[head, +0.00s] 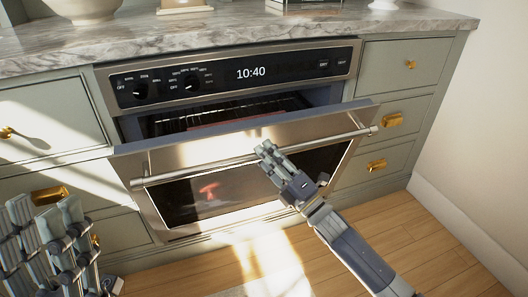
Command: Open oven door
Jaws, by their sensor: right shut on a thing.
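The oven (235,75) is built into the cabinets under a marble counter. Its door (235,185) is tilted partly open, with a gap at the top showing a rack (235,112) inside. The door has a long metal handle bar (205,171). My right gripper (267,152) is shut on the handle bar, right of its middle. My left gripper (45,225) is at the lower left, in front of the drawers and apart from the oven; whether its fingers are open or shut is unclear.
Drawers with brass knobs and pulls flank the oven, such as the right pull (393,120). A bowl (82,8) stands on the marble counter (240,25). The wooden floor (420,255) in front is clear, and a pale wall (490,130) is on the right.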

